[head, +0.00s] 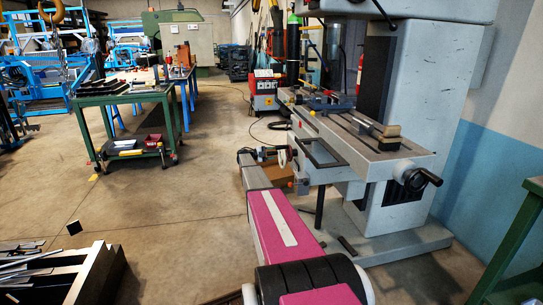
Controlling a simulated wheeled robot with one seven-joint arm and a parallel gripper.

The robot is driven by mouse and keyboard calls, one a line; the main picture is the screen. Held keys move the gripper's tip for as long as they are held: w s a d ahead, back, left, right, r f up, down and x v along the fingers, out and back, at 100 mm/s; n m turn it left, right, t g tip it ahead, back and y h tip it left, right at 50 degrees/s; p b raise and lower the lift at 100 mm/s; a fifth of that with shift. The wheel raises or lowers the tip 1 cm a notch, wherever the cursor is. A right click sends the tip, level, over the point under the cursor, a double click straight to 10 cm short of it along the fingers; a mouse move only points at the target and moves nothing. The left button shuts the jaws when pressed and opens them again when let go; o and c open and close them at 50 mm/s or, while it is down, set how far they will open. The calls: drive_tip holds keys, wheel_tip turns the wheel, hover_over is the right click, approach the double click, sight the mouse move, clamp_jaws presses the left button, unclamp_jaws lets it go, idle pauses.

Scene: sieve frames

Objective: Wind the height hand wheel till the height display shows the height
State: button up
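The grey milling machine (415,120) stands on the right, with its long table (395,158) facing me. A dark hand wheel (418,180) with a crank handle is on the table's right end. A small pale round part (283,157) shows at the machine's front left; I cannot tell whether it is the height hand wheel. My pink and white arm reaches forward to this side. My gripper (268,154) is small and partly hidden at the arm's far end, close to the pale part. Contact and finger opening cannot be made out. I see no readable height display.
A vise (328,101) sits on the machine table. A black bar handle (318,153) juts from its front. A green workbench (125,98) stands at the left, a dark bin of metal bars (70,275) at lower left, a green frame (515,240) at right. The middle floor is clear.

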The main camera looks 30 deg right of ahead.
drive_tip(key=shift+f, duration=0.1)
drive_tip(key=v, duration=1)
drive_tip(key=shift+a, duration=0.3)
drive_tip(key=shift+w, duration=0.1)
